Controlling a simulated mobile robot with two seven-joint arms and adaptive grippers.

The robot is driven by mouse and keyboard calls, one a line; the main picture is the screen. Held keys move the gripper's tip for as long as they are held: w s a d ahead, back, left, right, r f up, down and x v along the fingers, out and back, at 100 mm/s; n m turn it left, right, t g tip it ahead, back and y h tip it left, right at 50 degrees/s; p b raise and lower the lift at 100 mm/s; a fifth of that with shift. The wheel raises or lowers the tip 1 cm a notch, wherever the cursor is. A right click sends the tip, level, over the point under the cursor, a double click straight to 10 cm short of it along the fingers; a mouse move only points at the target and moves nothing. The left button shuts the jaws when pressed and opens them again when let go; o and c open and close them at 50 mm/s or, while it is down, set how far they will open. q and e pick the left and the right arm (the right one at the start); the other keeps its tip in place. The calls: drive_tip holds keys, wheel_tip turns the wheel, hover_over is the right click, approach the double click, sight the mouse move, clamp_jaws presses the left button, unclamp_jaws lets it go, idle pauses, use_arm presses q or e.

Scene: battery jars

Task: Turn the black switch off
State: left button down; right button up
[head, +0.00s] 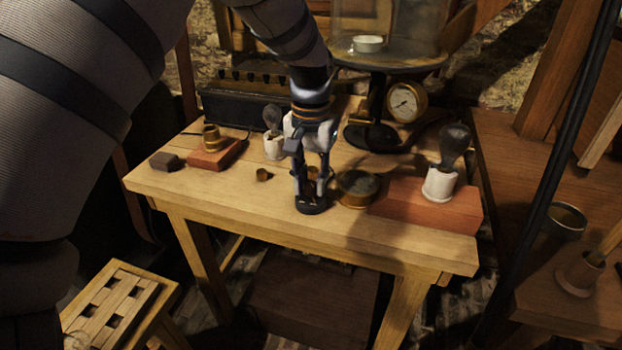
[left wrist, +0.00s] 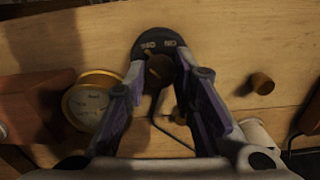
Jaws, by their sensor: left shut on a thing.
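The black switch (head: 311,205) stands on the wooden table near its front edge. In the left wrist view its round black base (left wrist: 157,46) shows small pale lettering on the face, too small to read surely. My left gripper (head: 313,185) reaches down onto it from above. Its two fingers (left wrist: 160,72) are closed around the brownish knob in the middle of the switch. The fingers partly hide the knob, so I cannot tell which way it is turned. My right gripper is in neither view.
A bulb on a red block (head: 425,208) stands at the right, another bulb (head: 272,120) behind. A black box (head: 245,103) lies at the back.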

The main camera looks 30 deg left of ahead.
sight(311, 184)
use_arm(q)
drive_tip(key=shift+f+n, duration=0.1)
drive_tip(key=shift+n, duration=0.4)
drive_tip(key=c, duration=1.3)
unclamp_jaws()
drive_tip(key=shift+c, duration=0.2)
wheel_tip(311, 184, up, 12)
